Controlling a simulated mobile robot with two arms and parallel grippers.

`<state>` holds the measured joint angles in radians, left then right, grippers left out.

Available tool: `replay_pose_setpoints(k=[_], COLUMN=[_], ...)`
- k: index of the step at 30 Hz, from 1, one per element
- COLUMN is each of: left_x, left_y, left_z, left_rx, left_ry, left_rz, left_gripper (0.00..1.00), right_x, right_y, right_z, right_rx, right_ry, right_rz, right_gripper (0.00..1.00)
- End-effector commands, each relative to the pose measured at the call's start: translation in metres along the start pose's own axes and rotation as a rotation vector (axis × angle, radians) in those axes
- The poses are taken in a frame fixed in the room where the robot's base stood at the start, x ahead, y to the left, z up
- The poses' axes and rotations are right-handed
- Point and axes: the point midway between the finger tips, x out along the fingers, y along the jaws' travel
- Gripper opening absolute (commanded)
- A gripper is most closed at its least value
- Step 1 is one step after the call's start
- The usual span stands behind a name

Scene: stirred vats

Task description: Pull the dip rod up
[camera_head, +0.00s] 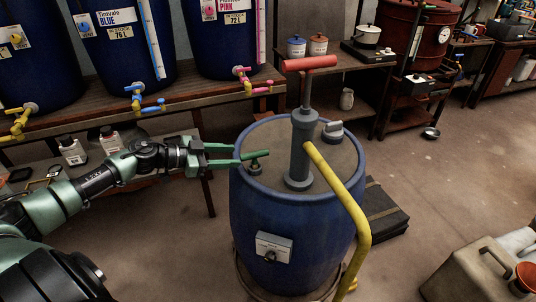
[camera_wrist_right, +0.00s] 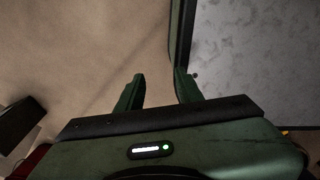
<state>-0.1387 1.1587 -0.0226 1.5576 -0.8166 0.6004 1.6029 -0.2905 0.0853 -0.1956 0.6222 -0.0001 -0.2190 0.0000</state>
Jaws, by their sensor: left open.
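The blue drum (camera_head: 290,225) stands on the floor in the middle. My left gripper (camera_head: 238,154) is open, its fingers pointing right at the handle's left end. The tips are at or just short of the crossbar; whether they touch it I cannot tell. The rod below the handle is hidden in the drum. My right gripper (camera_wrist_right: 160,88) shows in the right wrist view, open and empty, with its fingers apart.
A grey hand pump with a red handle (camera_head: 309,63) and a yellow hose (camera_head: 347,205) rises beside the dip rod. A grey cap (camera_head: 332,130) sits behind it. Blue vats with taps (camera_head: 125,45) line the back bench. A beige canister (camera_head: 470,275) stands at lower right.

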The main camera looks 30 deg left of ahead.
Motion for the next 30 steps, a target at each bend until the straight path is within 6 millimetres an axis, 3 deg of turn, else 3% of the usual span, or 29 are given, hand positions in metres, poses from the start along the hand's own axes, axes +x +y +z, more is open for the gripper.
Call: replay_pose_setpoints(k=[3, 9, 21, 30], left_x=[0.000, 0.012, 0.063, 0.076], left_y=[0.006, 0.006, 0.008, 0.009], left_z=[-0.013, -0.016, -0.015, -0.014], left_rx=[0.014, 0.012, 0.012, 0.012], left_ry=[-0.013, -0.011, -0.010, -0.014], left_rz=[0.038, 0.041, 0.041, 0.042], left_gripper=[0.41, 0.41, 0.41, 0.41], right_x=[0.001, 0.001, 0.001, 0.001], right_y=[0.003, 0.000, -0.017, -0.011], right_z=[0.009, 0.019, 0.007, 0.007], right_rx=[0.000, -0.001, -0.001, -0.003], right_ry=[-0.012, -0.027, -0.010, -0.009], right_rz=[0.003, 0.000, -0.020, -0.014], right_gripper=[0.36, 0.36, 0.36, 0.36])
